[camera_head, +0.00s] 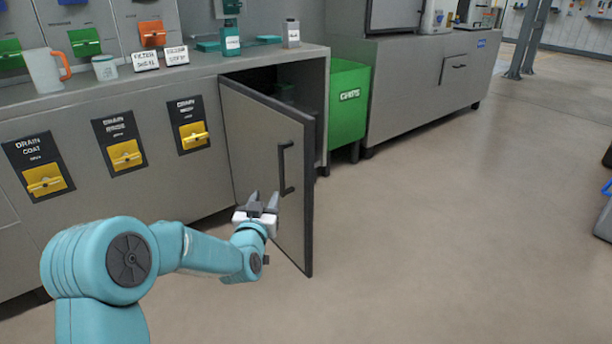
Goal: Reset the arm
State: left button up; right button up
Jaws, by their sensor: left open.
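My left arm comes in from the lower left. Its gripper (263,199) is open, with two grey fingers pointing up in front of the cabinet door (262,150). No thing shows between the fingers. The door stands open, swung out toward me, and its dark vertical handle (286,168) is just right of and above the fingertips. I cannot tell whether the fingers touch the door. My right gripper is not in the picture.
A grey counter (170,82) with yellow drain valves (126,155) runs along the left. A green bin (347,103) stands right of the open cabinet. A grey cabinet (412,88) is beyond it. The floor (450,220) at the right is mostly clear.

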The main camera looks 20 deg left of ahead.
pick_arm(q)
jog(key=d+r+h+p, duration=0.2)
jog(key=d+r+p, duration=0.2)
jog(key=r+p, duration=0.7)
jog(key=s+d+f+m+g+h+p, duration=0.25)
jog(key=s+d+g+p, duration=0.45)
jog(key=p, duration=1.1)
jog(key=s+d+f+g+h+p, duration=0.1)
jog(key=s+d+g+p, duration=0.2)
jog(key=s, duration=0.6)
jog(key=s+d+f+g+h+p, duration=0.1)
jog(key=s+d+g+h+p, duration=0.1)
jog(key=s+d, duration=0.4)
jog(key=s+d+f+g+h+p, duration=0.1)
jog(key=s+d+g+p, duration=0.3)
jog(key=s, duration=0.8)
jog(key=shift+s+d+n+g+h+p, duration=0.2)
jog(key=shift+d+n+g+h+p, duration=0.3)
jog(key=shift+d+p, duration=0.5)
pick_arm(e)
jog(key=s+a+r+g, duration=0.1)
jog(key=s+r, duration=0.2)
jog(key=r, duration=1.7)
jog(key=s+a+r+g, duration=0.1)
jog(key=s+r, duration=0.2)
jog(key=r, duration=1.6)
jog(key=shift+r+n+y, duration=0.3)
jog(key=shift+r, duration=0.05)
